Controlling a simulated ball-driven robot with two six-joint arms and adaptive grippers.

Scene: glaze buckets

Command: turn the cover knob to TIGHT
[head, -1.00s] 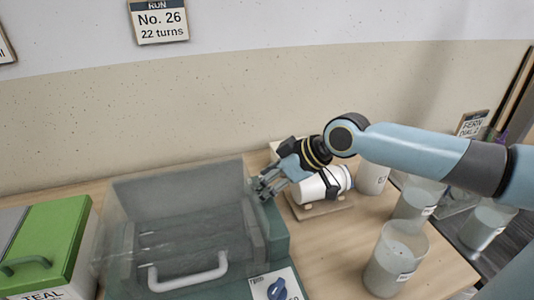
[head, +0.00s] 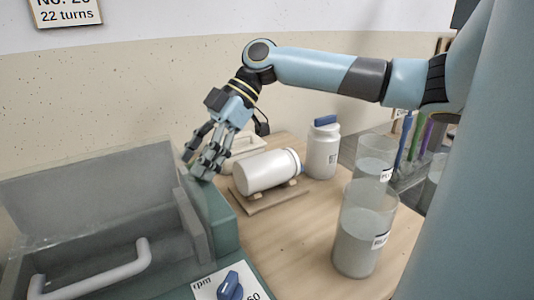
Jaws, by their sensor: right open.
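My right gripper (head: 203,158) is open, with its fingers pointing down at the back right edge of the green machine (head: 219,212). Nothing shows between its fingers; I cannot tell whether a fingertip touches the machine. The machine has a clear grey cover (head: 95,195) and a pale handle (head: 100,277) at its front. A blue knob (head: 230,285) sits on a white plate marked rpm, at the bottom of the view. I see no knob marked TIGHT; the fingers may hide one. My left gripper is out of view.
Right of the machine, a white jar (head: 266,172) lies on a wooden cradle (head: 272,200). A white jar with a blue lid (head: 322,150) stands behind it. Clear beakers (head: 360,235) of grey liquid stand farther right.

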